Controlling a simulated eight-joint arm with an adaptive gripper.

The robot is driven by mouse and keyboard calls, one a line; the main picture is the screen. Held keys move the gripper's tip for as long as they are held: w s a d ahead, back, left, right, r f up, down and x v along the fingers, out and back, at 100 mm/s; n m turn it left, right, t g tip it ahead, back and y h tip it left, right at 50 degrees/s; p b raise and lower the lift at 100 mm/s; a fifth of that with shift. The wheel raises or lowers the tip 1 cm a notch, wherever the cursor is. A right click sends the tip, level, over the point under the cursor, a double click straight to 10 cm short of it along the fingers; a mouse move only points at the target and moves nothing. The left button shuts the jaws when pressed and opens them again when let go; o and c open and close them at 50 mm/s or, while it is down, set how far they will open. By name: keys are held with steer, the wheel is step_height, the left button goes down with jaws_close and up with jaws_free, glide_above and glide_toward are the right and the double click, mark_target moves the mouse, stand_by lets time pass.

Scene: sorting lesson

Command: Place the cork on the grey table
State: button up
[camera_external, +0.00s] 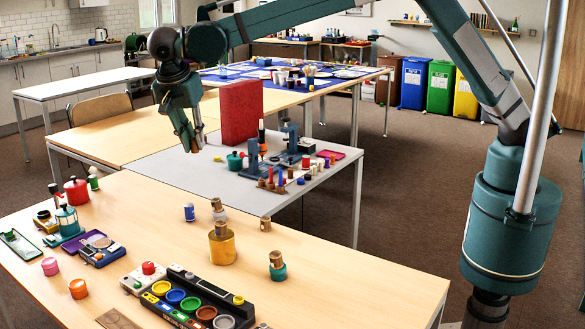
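My gripper (193,143) hangs fingers down above the grey table (165,162), near its left side. A small tan patch shows at its fingers; I cannot tell whether this is a held cork or part of the gripper. On the wooden front table (130,212) are several cork-coloured pieces: one small brown piece (265,225) stands alone, one stopper (221,228) tops a yellow jar, one (275,259) tops a teal jar, and another brown piece (217,205) stands behind the yellow jar. Which one is the task's cork is unclear.
A tall red block (240,112) stands just right of my gripper. On the grey table are a green pot (234,161), a blue-grey device (253,158) and several coloured pegs. The grey table's left and front parts are bare. A black tray of coloured cups (195,303) is in front.

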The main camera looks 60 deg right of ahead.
steer(key=w+d+n, duration=0.1)
steer(key=w+d, duration=0.4)
steer(key=d, duration=0.7)
steer(key=w+d+n+t, duration=0.1)
steer(key=w+d, duration=0.3)
steer(key=d, duration=0.8)
steer(key=w+d+n, duration=0.2)
steer(key=w+d, duration=0.3)
steer(key=d, duration=0.8)
steer(key=s+d+n+t+y+p, duration=0.1)
steer(key=s+d+n+y, duration=0.2)
steer(key=d, duration=3.5)
step_height(320, 180, down, 18)
steer(key=s+h, duration=0.1)
steer(key=shift+s+d, duration=0.2)
steer(key=shift+f+b, duration=0.3)
steer(key=shift+f, duration=2.75)
steer(key=shift+f, duration=0.1)
